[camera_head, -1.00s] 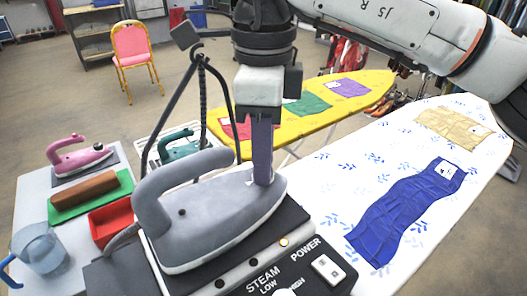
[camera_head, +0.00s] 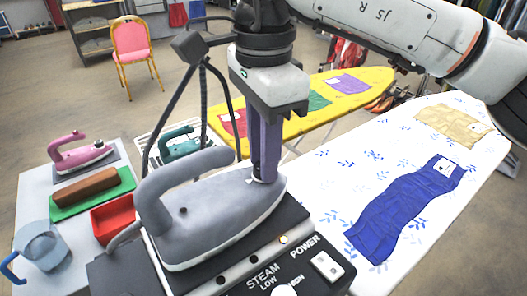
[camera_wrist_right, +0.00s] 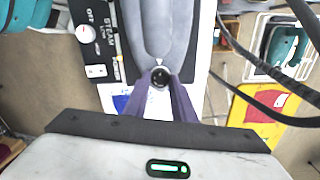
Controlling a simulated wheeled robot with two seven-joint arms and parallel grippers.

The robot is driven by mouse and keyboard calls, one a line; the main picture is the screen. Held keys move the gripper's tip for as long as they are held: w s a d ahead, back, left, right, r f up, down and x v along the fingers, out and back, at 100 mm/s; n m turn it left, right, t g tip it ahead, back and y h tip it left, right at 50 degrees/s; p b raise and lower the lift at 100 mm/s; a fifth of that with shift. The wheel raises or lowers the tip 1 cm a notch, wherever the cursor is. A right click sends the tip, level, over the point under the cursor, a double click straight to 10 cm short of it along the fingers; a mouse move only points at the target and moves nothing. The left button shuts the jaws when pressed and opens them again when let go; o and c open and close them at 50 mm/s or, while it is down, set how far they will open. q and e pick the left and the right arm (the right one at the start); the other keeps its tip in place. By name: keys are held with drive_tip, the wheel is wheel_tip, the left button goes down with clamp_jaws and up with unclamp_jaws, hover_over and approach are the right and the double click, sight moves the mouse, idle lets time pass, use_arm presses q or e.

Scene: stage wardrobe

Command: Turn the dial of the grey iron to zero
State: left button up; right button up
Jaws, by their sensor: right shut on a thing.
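The grey iron (camera_head: 215,215) rests flat on a black steam base (camera_head: 225,270). Its handle is on the left and its nose points right. My right gripper (camera_head: 264,178) comes down from above onto the front of the iron. In the right wrist view its two purple fingers (camera_wrist_right: 160,80) are shut on the small dark round dial (camera_wrist_right: 159,77), with a white pointer mark on the iron just above it. The fingers mostly hide the dial in the head view. I cannot read the setting. My left gripper is not in view.
The base carries a white power switch (camera_head: 327,266) and a steam knob (camera_wrist_right: 86,33). A pink iron (camera_head: 80,154), a red tray (camera_head: 114,218) and a jug (camera_head: 40,245) stand at left. A teal iron (camera_head: 181,141) is behind. A white ironing board (camera_head: 335,165) lies right.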

idle(0.3)
drive_tip(key=o, duration=1.1)
drive_tip(key=shift+c, duration=0.2)
wheel_tip(320, 180, up, 10)
drive_tip(key=shift+r, duration=0.2)
